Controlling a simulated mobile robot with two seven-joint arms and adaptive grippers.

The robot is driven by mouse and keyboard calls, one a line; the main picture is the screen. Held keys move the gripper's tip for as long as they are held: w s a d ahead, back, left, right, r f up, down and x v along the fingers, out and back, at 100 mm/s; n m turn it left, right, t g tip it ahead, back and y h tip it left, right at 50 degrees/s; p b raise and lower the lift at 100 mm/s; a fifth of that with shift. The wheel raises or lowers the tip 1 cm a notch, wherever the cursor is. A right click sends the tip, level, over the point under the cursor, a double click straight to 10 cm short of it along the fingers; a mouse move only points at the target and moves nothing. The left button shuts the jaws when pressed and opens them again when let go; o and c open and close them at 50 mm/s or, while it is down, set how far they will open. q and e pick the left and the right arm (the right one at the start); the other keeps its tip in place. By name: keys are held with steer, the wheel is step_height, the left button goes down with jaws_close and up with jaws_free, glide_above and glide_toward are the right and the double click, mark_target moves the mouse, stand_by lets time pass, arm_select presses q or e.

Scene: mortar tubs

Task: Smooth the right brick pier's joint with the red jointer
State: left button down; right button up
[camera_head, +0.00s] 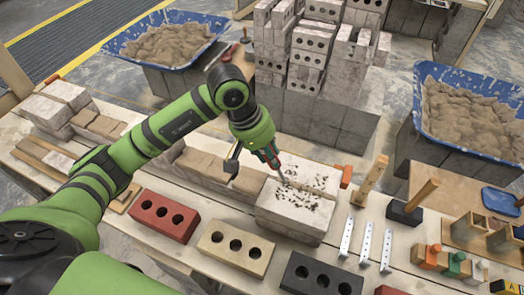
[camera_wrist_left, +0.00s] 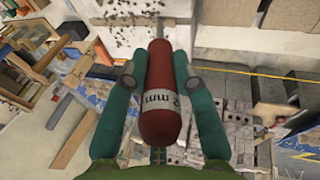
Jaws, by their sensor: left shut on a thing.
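My left gripper (camera_head: 268,154) is shut on the red jointer's handle (camera_head: 272,160). The jointer's thin metal end points down at the right brick pier (camera_head: 290,215), a pale block near the bench's middle. Its tip is at or just above the pier's top; contact cannot be told. A mortar strip (camera_head: 315,188) and dark crumbs lie on that top. The pier's speckled face shows in the wrist view (camera_wrist_left: 115,22). My right gripper is not in view.
A red brick (camera_head: 163,215), a tan brick (camera_head: 236,246) and a dark brick (camera_head: 320,276) lie along the front. Metal strips (camera_head: 367,242) and wooden-handled tools (camera_head: 372,178) stand right of the pier. Blue mortar tubs (camera_head: 470,105) stand behind, beside stacked bricks (camera_head: 310,50).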

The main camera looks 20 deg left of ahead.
arm_select(q)
steer(key=shift+d+f+b, duration=0.1)
steer(key=shift+d+b, duration=0.3)
steer(key=shift+d, duration=0.65)
steer(key=shift+d+b, duration=2.55)
steer(key=shift+d, duration=3.5)
steer(key=a+r, duration=0.3)
steer(key=r, duration=0.3)
steer(key=shift+s+a, duration=0.15)
steer(key=shift+a, duration=0.15)
